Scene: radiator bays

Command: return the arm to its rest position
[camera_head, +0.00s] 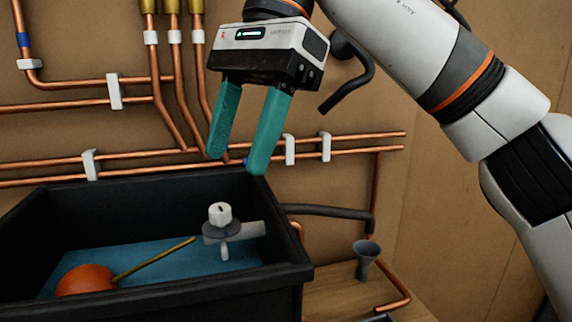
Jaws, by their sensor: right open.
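My right arm (405,50) comes in from the upper right. Its gripper (234,165) has two teal fingers pointing down, spread apart with nothing between them. It is above the back right part of a black open tank (290,277), in front of the copper pipes on the wall. My left gripper is not in view.
The tank holds blue water (190,265), an orange float (85,280) on a brass rod (155,260), and a grey valve with a white cap (220,214). Copper pipes (360,135) line the back wall. A grey funnel-shaped piece (366,258) stands on the wooden surface right of the tank.

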